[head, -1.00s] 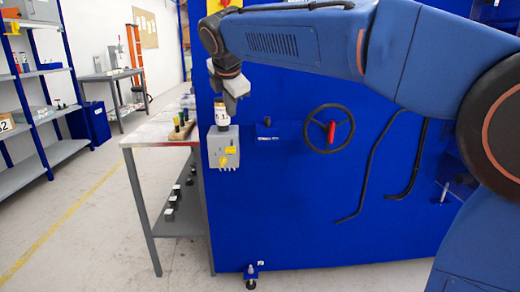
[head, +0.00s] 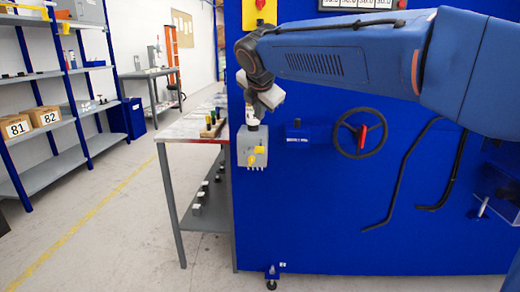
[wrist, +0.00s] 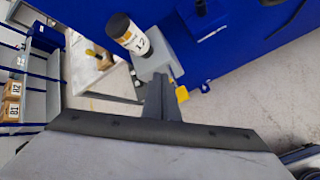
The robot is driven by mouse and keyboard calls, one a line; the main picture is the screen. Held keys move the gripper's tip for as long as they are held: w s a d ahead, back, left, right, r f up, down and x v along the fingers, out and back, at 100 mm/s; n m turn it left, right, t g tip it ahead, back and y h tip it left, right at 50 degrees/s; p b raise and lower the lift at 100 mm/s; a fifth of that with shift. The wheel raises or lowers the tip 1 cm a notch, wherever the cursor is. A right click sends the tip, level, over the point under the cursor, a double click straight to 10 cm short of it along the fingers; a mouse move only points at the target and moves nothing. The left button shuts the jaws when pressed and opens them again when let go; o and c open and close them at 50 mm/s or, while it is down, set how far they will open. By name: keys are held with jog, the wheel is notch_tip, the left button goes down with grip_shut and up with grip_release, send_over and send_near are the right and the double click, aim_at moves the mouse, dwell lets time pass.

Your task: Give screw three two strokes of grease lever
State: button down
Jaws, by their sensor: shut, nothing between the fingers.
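A grey box (head: 246,157) with yellow parts is mounted at the left edge of the blue panel (head: 330,215). It also shows in the wrist view (wrist: 150,68), with a yellow lever (wrist: 182,93) at its side. A dark-topped cylinder with a white label reading 12 (wrist: 138,42) stands on the box. My gripper (head: 258,109) is just above the box in the head view and hides most of the cylinder. In the wrist view my gripper (wrist: 160,85) is shut and empty, its fingers overlapping the box beside the lever. I cannot tell whether they touch. No screw number three is readable.
A handwheel with a red grip (head: 361,134) and bent black rods (head: 408,170) are on the panel to the right. A workbench (head: 185,131) with bottles stands at the left. A shelf holds boxes marked 81 (head: 16,127) and 82.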

aim_at(259, 148)
jog(key=shift+f, duration=3.85)
jog(key=shift+f, duration=0.1)
jog(key=shift+f, duration=0.35)
jog(key=shift+f, duration=1.3)
dwell(0.7)
jog(key=shift+r, duration=0.1)
dwell(0.5)
jog(key=shift+r, duration=1.65)
jog(key=shift+r, duration=0.1)
